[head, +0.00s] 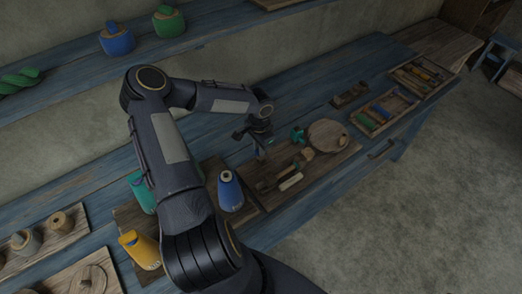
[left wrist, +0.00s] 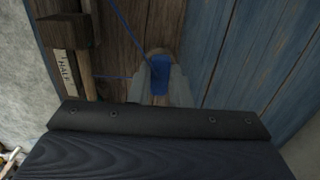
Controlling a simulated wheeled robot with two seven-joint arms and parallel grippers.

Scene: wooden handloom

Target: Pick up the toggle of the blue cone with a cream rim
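The blue cone (head: 230,190) with a cream rim stands upright on the wooden board in the head view, right of my left forearm. My left gripper (head: 262,142) is beyond the cone, low over the blue bench. In the left wrist view, a small blue toggle (left wrist: 160,74) sits between the grey fingertips of my left gripper (left wrist: 160,84). The fingers lie close against both sides of it with no clear gap. A blue thread (left wrist: 129,35) runs straight from the toggle to the upper left. My right gripper is out of view.
Teal (head: 141,192) and yellow (head: 140,250) cones stand by my left arm. A round wooden piece (head: 326,135) and small tools lie right of the gripper. Divided trays (head: 385,112) are farther right. A shelf with blue (head: 116,41) and green (head: 168,23) spools runs behind.

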